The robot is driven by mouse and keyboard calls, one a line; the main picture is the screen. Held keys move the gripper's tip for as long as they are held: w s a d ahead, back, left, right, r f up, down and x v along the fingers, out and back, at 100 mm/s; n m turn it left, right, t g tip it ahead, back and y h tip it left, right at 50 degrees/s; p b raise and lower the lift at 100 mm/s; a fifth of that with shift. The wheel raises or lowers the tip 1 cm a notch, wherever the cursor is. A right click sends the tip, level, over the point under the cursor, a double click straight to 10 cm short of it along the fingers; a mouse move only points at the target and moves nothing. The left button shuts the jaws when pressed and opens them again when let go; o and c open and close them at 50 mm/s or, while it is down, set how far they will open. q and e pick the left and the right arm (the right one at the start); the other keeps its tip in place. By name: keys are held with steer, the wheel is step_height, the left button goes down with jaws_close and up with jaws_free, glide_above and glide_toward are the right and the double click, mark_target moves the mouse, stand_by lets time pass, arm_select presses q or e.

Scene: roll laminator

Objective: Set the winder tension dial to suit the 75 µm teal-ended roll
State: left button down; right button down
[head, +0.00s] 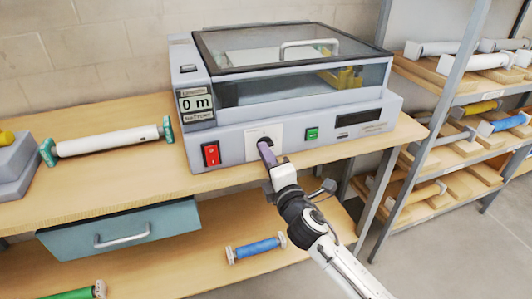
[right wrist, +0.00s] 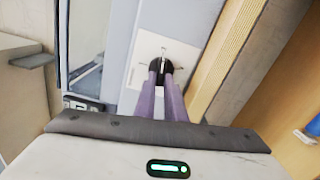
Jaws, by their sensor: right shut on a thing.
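The laminator (head: 225,145) stands on the wooden bench, with a white dial plate (head: 252,145) on its front. The black tension dial (right wrist: 161,66) shows in the right wrist view at the middle of its white plate, with a light pointer line; its scale marks are too small to read. My right gripper (head: 265,148) is shut on the dial, and its purple fingers (right wrist: 160,80) sit on either side of the knob. In the head view the fingers hide the dial. The teal-ended white roll (head: 108,141) lies on the bench left of the laminator. My left gripper is out of view.
A red switch (head: 211,154) and a green button (head: 312,134) flank the dial plate. A drawer (head: 122,232) hangs under the bench, and a blue roll (head: 256,249) lies on the lower shelf. A rack (head: 460,110) with several rolls stands at right.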

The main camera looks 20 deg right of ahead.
stand_by(0.4)
steer(key=c, duration=1.8)
jaws_free()
steer(key=s, duration=1)
steer(key=shift+s+d+b, duration=0.15)
steer(key=shift+d+b, duration=0.1)
steer(key=shift+b, duration=0.1)
steer(key=s+f+m+g, duration=0.3)
steer(key=s+f+m, duration=0.3)
steer(key=s+f, duration=0.2)
steer(key=s+a+f+m+g+y, duration=0.1)
steer(key=s+f+m+g, duration=0.2)
steer(key=f, duration=0.9)
steer(key=s+f+m+g, duration=0.3)
steer(key=s+f+m, duration=0.6)
steer(key=s, duration=0.4)
steer(key=shift+s+a+f+g+y, duration=0.15)
steer(key=shift+s+f+g+y, duration=0.15)
steer(key=shift+s+f+y, duration=0.1)
